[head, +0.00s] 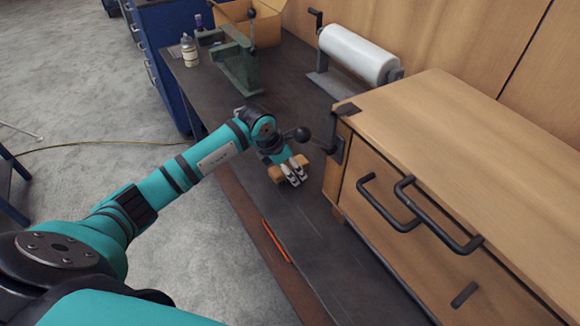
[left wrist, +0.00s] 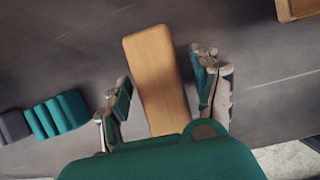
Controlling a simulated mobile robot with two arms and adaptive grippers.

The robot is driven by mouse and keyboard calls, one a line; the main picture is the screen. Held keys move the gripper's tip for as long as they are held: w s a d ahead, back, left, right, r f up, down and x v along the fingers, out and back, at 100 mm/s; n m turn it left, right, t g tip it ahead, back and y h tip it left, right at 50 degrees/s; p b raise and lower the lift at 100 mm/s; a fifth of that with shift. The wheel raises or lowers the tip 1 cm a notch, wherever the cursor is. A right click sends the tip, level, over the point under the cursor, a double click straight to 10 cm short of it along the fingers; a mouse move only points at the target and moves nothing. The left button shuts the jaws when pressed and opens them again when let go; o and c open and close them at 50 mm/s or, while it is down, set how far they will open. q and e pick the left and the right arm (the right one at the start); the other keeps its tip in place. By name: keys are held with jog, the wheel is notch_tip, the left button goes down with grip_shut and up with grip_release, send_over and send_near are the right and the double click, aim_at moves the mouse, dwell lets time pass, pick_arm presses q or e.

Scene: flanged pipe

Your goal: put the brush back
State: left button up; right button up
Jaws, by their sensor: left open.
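The brush appears as a long, light wooden block (left wrist: 155,75) lying on the dark bench top in the left wrist view. Its lower end is hidden behind my gripper's teal body, and no bristles show. My left gripper (left wrist: 168,92) is open, with one finger on each side of the wood and a visible gap at both sides. In the head view my left gripper (head: 294,173) is low over the bench, and a bit of the wood (head: 276,173) shows beside its fingers. My right gripper is not in view.
A wooden drawer cabinet (head: 455,130) with black handles stands close right of the gripper. A roll of white film (head: 358,53), a green vise-like tool (head: 238,62) and a bottle (head: 189,50) are farther back. An orange stick (head: 276,240) lies near the bench's front edge.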

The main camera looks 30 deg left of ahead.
pick_arm(q)
jog(key=shift+r, duration=0.2)
jog(key=shift+s+a+r, duration=0.1)
jog(key=shift+a+r, duration=0.1)
jog(key=shift+r, duration=0.15)
jog(key=b+v, duration=0.1)
jog(key=v, duration=0.9)
jog(key=shift+s+r+b, duration=0.15)
jog(key=shift+r+b, duration=0.05)
jog(key=shift+b, duration=0.2)
jog(key=shift+s+r, duration=0.1)
jog(key=shift+r, duration=0.2)
